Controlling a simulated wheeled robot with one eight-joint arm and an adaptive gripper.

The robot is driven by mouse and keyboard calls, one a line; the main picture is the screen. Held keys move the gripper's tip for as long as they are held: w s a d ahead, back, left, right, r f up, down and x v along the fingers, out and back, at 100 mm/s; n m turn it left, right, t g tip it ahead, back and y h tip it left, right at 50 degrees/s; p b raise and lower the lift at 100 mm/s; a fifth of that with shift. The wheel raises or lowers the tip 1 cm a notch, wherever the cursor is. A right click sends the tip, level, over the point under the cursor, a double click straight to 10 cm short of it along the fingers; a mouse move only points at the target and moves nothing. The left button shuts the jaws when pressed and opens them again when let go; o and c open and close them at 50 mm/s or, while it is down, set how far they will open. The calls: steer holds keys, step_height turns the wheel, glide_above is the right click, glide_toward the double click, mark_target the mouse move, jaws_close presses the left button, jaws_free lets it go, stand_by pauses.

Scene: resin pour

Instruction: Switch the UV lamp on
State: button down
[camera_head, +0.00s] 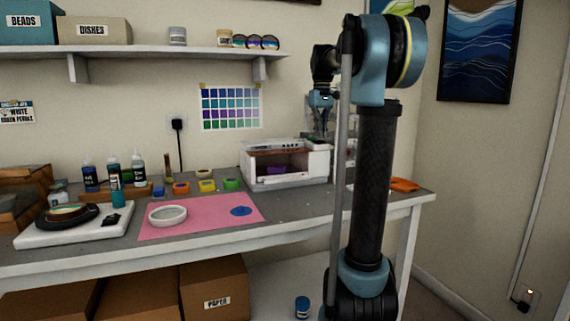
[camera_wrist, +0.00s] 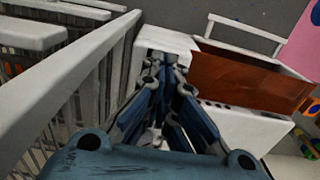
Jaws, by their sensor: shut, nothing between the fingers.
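The UV lamp (camera_head: 290,180) is a white box with an open front and a brown panel near its top. It stands at the back of the grey table, left of my arm, with a purple item (camera_head: 277,169) inside. In the wrist view the lamp's brown panel (camera_wrist: 235,82) and white body lie to the right of my fingers. My gripper (camera_wrist: 164,65) is shut and empty, over the lamp's white end. I cannot make out a switch or any lamp glow.
A pink mat (camera_head: 160,232) bears a white ring mould (camera_head: 168,215) and a blue patch (camera_head: 241,211). Bottles (camera_head: 90,177) and small coloured cups stand to the left. A white slatted structure (camera_wrist: 88,70) is close on my gripper's left. An orange item (camera_head: 404,184) lies at the right.

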steer(key=shift+f, duration=0.65)
stand_by(0.5)
steer(key=shift+r, duration=3.5)
